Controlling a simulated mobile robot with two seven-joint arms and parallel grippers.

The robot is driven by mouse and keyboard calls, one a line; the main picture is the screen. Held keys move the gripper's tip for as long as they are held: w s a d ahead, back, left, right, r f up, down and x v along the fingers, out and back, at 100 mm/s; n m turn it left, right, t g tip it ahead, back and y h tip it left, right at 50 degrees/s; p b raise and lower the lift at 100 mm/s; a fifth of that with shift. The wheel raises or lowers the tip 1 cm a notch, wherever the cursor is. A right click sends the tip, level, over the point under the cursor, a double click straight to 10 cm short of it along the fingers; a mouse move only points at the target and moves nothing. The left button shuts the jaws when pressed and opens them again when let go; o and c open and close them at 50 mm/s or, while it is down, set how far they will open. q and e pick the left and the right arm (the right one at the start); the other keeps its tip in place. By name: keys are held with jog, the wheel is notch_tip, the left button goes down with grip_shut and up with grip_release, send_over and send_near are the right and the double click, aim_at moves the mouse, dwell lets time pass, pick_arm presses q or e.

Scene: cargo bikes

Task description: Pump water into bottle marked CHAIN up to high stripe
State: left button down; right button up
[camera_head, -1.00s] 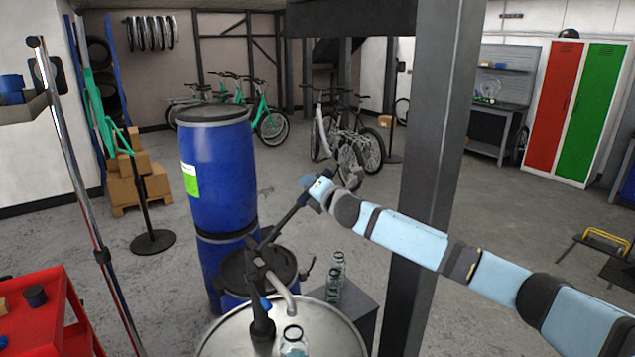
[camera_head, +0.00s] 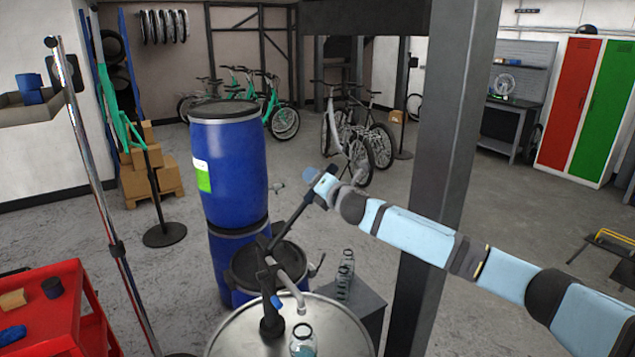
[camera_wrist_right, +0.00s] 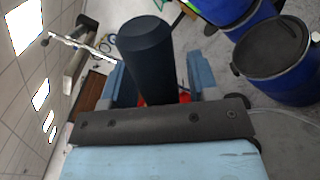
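A dark hand pump (camera_head: 270,322) stands on a metal drum (camera_head: 340,335) at the bottom of the head view. Its grey spout (camera_head: 291,287) curves down over a clear bottle (camera_head: 303,332), cut off by the lower edge. Bluish content shows low in the bottle; its label and stripes cannot be read. The pump lever (camera_head: 291,218) slants up to my right gripper (camera_head: 322,186). In the right wrist view, the dark grip (camera_wrist_right: 147,60) sits between my blue fingers, which appear closed on it. Two more clear bottles (camera_head: 344,273) stand behind. My left gripper is out of view.
A grey post (camera_head: 440,150) stands just behind my right arm. Stacked blue drums (camera_head: 228,165) stand behind the pump. A red cart (camera_head: 50,335) is at lower left, beside a thin metal pole (camera_head: 95,180). Open floor lies towards the bikes (camera_head: 350,140).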

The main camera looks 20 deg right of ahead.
jog(key=shift+s+f, duration=0.1)
jog(key=shift+s, duration=0.1)
jog(key=s+d+b, duration=0.2)
jog(key=s+b, duration=0.1)
jog(key=s, duration=1)
jog(key=shift+s, duration=0.15)
